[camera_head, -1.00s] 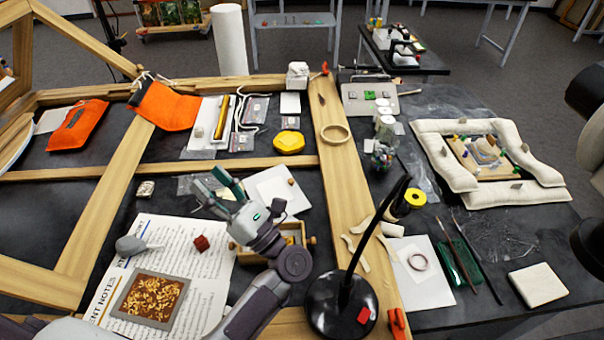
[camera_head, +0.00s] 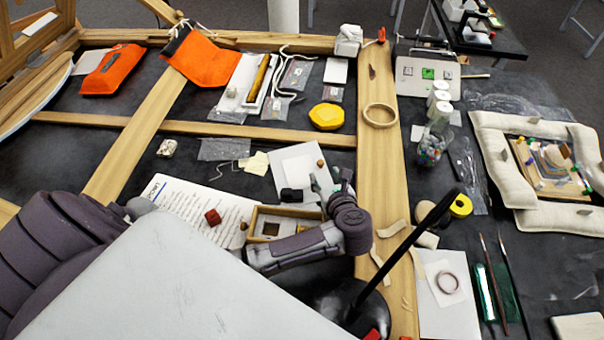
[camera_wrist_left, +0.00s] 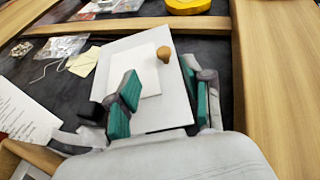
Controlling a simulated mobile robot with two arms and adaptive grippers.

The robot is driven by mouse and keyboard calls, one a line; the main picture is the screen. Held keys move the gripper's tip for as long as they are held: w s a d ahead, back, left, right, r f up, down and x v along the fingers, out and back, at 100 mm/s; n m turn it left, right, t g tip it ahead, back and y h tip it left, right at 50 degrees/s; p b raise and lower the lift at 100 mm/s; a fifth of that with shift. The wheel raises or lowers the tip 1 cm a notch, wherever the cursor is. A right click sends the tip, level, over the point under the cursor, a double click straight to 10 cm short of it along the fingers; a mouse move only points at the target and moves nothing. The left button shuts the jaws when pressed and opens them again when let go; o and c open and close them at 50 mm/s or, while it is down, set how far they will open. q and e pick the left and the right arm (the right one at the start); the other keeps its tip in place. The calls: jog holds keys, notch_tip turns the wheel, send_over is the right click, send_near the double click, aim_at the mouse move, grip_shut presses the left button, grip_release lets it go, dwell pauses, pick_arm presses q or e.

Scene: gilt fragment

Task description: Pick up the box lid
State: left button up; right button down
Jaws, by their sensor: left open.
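A flat white square with a small wooden knob, which looks like the box lid (camera_head: 296,164), lies on the dark table behind the open wooden box (camera_head: 262,212). In the left wrist view the lid (camera_wrist_left: 176,92) appears as a smaller pale square on a larger white one, with its knob (camera_wrist_left: 163,54) near the right side. My left gripper (camera_head: 306,189) is at the lid's near side. In the wrist view its green-padded fingers (camera_wrist_left: 163,92) are spread, with white surface visible between them and the knob beyond their tips. I cannot tell whether they touch the lid.
A black lamp (camera_head: 405,240) rises to the right of my left arm. A wooden ring (camera_head: 380,115) lies on the wooden beam. A yellow piece (camera_head: 326,116) lies beyond the lid.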

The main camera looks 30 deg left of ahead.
aim_at(322, 165)
pick_arm(q)
jog(key=shift+w+a+f, duration=0.3)
jog(key=shift+w+a, duration=0.15)
jog(key=shift+w, duration=0.05)
jog(key=shift+w+a, duration=0.25)
jog(key=shift+w, duration=0.05)
jog(key=b+x, duration=0.2)
jog(key=x, duration=0.1)
jog(key=shift+w+f, duration=0.2)
jog(key=shift+w, duration=0.15)
jog(key=shift+w+a+f, duration=0.1)
jog(key=shift+w+a, duration=0.15)
jog(key=shift+a, duration=0.1)
pick_arm(e)
jog(key=shift+w+f, duration=0.35)
jog(key=shift+f, duration=0.3)
jog(key=shift+w+f, duration=0.35)
jog(key=shift+f, duration=0.25)
pick_arm(q)
jog(key=shift+s+d, duration=0.1)
grip_shut()
pick_arm(e)
jog(key=shift+s+d, duration=0.15)
